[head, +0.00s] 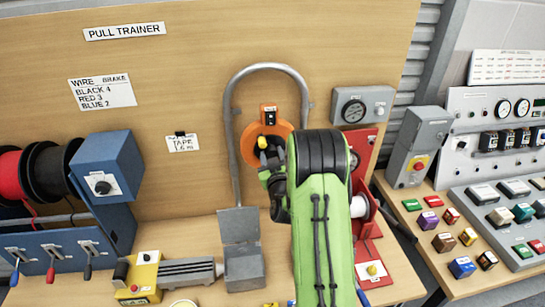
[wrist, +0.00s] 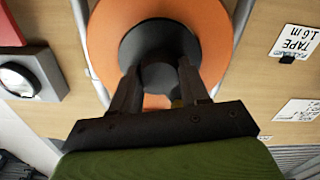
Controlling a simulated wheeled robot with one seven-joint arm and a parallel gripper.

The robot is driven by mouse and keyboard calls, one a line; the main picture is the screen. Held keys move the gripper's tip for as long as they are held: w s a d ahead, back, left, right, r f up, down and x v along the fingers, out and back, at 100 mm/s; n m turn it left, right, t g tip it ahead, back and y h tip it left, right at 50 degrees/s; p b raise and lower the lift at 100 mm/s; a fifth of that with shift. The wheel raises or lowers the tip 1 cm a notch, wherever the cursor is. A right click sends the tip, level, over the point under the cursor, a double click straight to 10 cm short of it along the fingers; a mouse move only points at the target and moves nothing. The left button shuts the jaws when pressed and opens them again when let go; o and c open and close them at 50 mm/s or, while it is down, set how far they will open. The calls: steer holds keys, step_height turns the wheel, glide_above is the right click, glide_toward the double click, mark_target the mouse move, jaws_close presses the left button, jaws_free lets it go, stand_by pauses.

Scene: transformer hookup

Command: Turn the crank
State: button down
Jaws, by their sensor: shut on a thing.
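An orange disc (head: 283,130), which looks like the crank's reel, is mounted on the wooden board inside a bent grey pipe. The disc (wrist: 103,40) also fills the upper middle of the wrist view, with a dark round hub in front of it. My gripper (wrist: 158,82) has one dark finger on each side of a dark round knob (wrist: 158,72) at the hub and is shut on it. In the head view my gripper (head: 268,160) is at the disc's lower edge, near a yellow knob (head: 262,143). My green arm hides the disc's lower right.
A grey pipe (head: 228,130) arches around the disc down to a grey box (head: 243,268). A gauge box (head: 362,107) and a red panel (head: 370,140) are on the right. A yellow-ended winch (head: 145,275) and a blue box (head: 110,165) stand on the left.

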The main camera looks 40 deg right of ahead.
steer(key=m, duration=0.6)
steer(key=shift+m, duration=0.3)
steer(key=m, duration=0.3)
steer(key=shift+m, duration=1.9)
steer(key=c, duration=0.5)
jaws_free()
steer(key=shift+c, duration=0.2)
steer(key=shift+s, duration=0.1)
